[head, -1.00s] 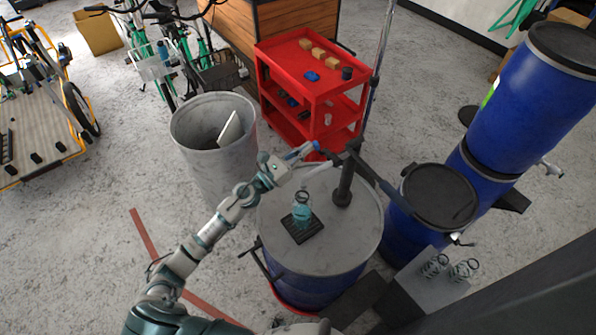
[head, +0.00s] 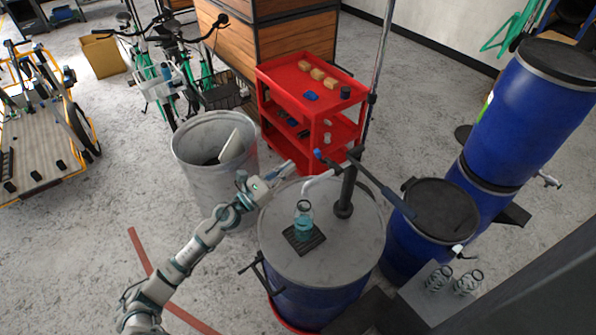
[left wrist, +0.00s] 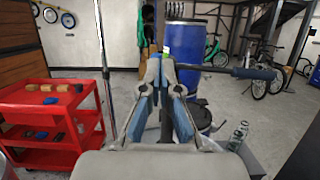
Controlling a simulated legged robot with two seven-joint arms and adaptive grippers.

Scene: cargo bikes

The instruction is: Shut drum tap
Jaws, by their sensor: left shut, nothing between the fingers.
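The blue drum with a grey lid (head: 350,250) stands in the middle of the head view. A dark upright fitting (head: 345,192) rises from the lid, with a pale bent spout (head: 318,183) and a long crossbar (head: 385,188). The bar has a blue tip (head: 318,154) on its left end. A glass flask of teal liquid (head: 303,224) stands on a black grate (head: 304,240) below the spout. My left gripper (head: 284,171) is shut and empty, left of the spout and apart from the blue tip. Its fingers (left wrist: 163,62) partly hide the fitting in the left wrist view, where the bar's dark grip (left wrist: 255,73) also shows. My right gripper is out of view.
A grey bin (head: 214,146) stands left of the drum, close to my left arm. A red cart (head: 310,100) is behind. Blue drums (head: 530,110) and glassware on a grey stand (head: 440,290) are on the right. Open floor lies at left.

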